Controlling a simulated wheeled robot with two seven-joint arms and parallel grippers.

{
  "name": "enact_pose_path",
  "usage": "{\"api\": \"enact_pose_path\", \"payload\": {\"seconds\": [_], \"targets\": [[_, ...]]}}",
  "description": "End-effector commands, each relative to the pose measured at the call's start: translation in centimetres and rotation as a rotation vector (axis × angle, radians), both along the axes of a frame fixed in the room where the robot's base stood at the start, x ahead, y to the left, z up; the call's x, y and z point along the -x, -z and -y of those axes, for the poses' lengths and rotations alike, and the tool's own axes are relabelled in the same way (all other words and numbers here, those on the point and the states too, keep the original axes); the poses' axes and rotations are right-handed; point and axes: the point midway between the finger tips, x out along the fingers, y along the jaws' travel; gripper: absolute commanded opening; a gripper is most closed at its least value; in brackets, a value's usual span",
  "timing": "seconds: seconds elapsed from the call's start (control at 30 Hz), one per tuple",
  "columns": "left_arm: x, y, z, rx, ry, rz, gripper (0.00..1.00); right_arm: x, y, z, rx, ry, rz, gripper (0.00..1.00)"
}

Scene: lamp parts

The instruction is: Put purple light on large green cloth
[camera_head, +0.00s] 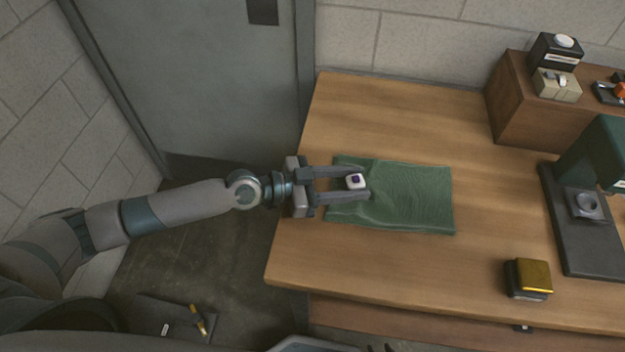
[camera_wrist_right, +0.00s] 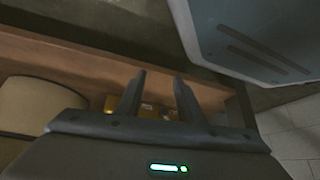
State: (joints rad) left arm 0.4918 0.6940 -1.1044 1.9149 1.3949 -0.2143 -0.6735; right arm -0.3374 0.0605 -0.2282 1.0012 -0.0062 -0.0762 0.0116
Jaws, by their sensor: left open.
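The purple light (camera_head: 355,181) is a small white block with a dark purple top. In the head view it is on the left part of the large green cloth (camera_head: 415,200), which lies rumpled on the wooden table. My left gripper (camera_head: 362,184) is open, with its fingers on either side of the light and over the cloth's left part. I cannot tell whether a finger touches the light. My right gripper (camera_wrist_right: 160,88) shows in its wrist view with its fingers apart and nothing between them, away from the cloth.
A gold-topped black block (camera_head: 528,277) sits at the table's front right. A dark green machine (camera_head: 590,190) stands at the right. A wooden box (camera_head: 510,105) at the back right carries small parts. The table (camera_head: 350,275) is bare around the cloth.

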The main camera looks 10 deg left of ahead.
Motion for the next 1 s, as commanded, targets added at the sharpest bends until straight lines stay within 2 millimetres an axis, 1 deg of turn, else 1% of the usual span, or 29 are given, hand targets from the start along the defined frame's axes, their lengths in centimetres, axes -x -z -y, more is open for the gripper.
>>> {"api": "enact_pose_path", "payload": {"seconds": [0.03, 0.17, 0.3, 0.33, 0.37, 0.47, 0.6, 0.8, 1.0], "targets": [[0.6, 1.0, -0.1, -0.017, 0.007, -0.017, 0.49, 0.4, 0.1, 0.1, 0.003, 0.0, -0.011, 0.34], [0.6, 0.5, -0.1, -0.017, 0.007, -0.017, 0.49, 1.8, 0.5, 0.7, 0.014, 0.002, -0.047, 0.34], [0.5, -0.2, -0.1, -0.016, 0.006, -0.015, 0.49, 4.6, 1.6, 2.0, 0.04, 0.003, -0.123, 0.34], [0.5, 0.0, -0.3, -0.016, 0.007, -0.014, 0.49, 4.4, 1.8, 2.0, 0.039, 0.003, -0.12, 0.34], [0.6, 0.1, -0.7, -0.015, 0.006, -0.012, 0.49, 3.6, 1.8, 1.6, 0.032, 0.003, -0.1, 0.34], [0.9, -0.3, -1.6, -0.012, 0.005, -0.01, 0.49, 2.0, 1.3, 1.0, 0.019, 0.002, -0.057, 0.34], [1.5, -0.8, -3.0, -0.01, 0.004, -0.007, 0.49, -0.4, 0.3, 0.0, -0.001, 0.002, 0.007, 0.34], [2.5, -1.5, -5.7, -0.009, 0.004, -0.005, 0.49, -4.0, -1.1, -1.3, -0.029, 0.003, 0.093, 0.34], [3.3, -2.0, -7.7, -0.007, 0.003, -0.004, 0.49, -3.0, 0.5, 0.3, 0.006, 0.016, -0.01, 0.34]]}}
